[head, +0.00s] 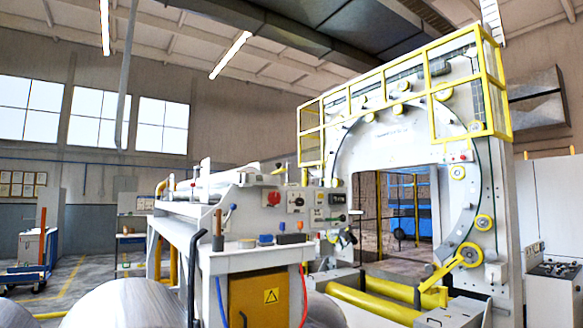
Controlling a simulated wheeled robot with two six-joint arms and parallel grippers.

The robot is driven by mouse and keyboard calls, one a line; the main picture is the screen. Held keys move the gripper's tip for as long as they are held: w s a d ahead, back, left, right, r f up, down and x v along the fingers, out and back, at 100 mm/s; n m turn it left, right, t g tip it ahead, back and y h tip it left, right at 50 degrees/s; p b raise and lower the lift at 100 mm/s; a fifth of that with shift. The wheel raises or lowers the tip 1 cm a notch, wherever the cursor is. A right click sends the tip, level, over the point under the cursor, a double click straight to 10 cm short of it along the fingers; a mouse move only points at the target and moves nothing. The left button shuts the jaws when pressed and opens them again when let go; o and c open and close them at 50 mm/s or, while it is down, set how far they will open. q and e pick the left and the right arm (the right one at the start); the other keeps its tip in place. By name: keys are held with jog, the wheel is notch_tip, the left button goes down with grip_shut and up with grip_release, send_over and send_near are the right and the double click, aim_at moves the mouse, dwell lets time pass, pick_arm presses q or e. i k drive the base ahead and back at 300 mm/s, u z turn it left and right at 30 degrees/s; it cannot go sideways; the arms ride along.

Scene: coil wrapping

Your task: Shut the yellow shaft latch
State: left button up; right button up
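Neither of my grippers shows in the head view. I cannot tell for certain which part is the yellow shaft latch. A yellow arm (440,274) reaches down and left from a yellow wheel (469,254) at the lower right of the white wrapping ring (487,190).
A white machine bench (205,257) with a control panel (297,201) stands in the middle. Yellow rollers (372,304) lie before the ring. Large grey rounded shapes (125,305) fill the lower left. A grey cabinet (555,298) stands at right. Floor shows at left.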

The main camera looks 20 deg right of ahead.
aim_at(279, 170)
jog(key=z, duration=0.05)
jog(key=k, duration=0.2)
jog(key=z, duration=0.15)
jog(key=i, duration=0.65)
jog(key=z, duration=0.45)
